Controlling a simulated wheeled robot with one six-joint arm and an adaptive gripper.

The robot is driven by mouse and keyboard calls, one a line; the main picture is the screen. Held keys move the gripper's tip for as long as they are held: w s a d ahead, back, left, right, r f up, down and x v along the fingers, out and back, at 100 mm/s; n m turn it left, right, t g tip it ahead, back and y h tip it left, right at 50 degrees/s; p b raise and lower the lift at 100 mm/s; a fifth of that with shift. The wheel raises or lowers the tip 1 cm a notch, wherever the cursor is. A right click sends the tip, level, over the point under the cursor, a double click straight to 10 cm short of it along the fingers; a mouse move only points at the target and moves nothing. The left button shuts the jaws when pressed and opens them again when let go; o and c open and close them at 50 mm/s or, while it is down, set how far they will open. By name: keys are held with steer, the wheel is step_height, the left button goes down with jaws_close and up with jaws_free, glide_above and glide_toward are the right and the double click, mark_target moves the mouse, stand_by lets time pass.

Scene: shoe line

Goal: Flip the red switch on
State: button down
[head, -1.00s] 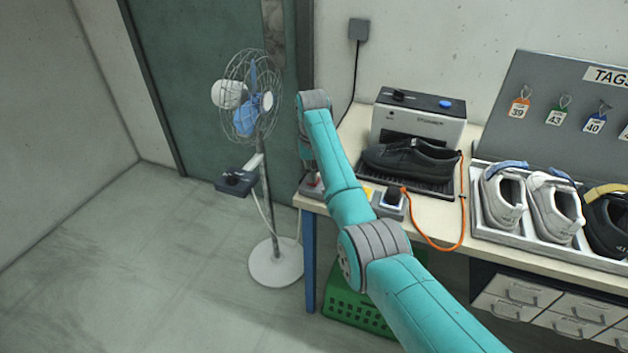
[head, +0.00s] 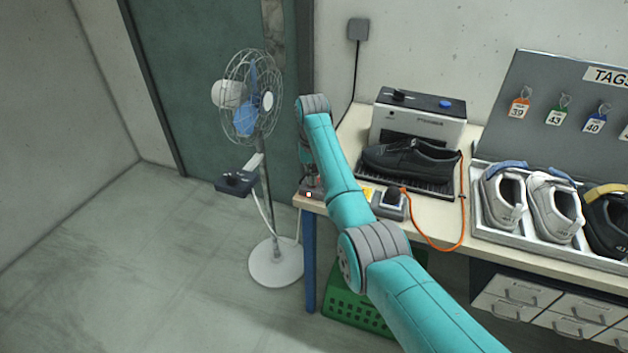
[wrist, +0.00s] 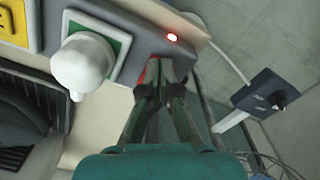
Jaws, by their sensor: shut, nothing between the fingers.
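The red switch (wrist: 142,76) shows in the wrist view only as a small red edge beside my fingertips; most of it is hidden behind them. It sits on a grey power strip (wrist: 128,34). A red light (wrist: 172,37) glows near the strip's end, and it also shows in the head view (head: 308,194). My gripper (wrist: 167,70) is shut and empty, its tips down at the switch. Whether they touch it I cannot tell. In the head view my gripper (head: 309,178) is partly hidden at the table's left corner.
A white plug (wrist: 83,65) sits in a green-framed socket beside the switch, with a yellow panel (wrist: 18,22) further along. A fan (head: 250,100) with a control box (head: 236,182) stands left of the table. A black shoe (head: 410,160) and a shoe tray (head: 490,232) lie right.

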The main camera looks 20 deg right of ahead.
steer(key=shift+r, duration=3.4)
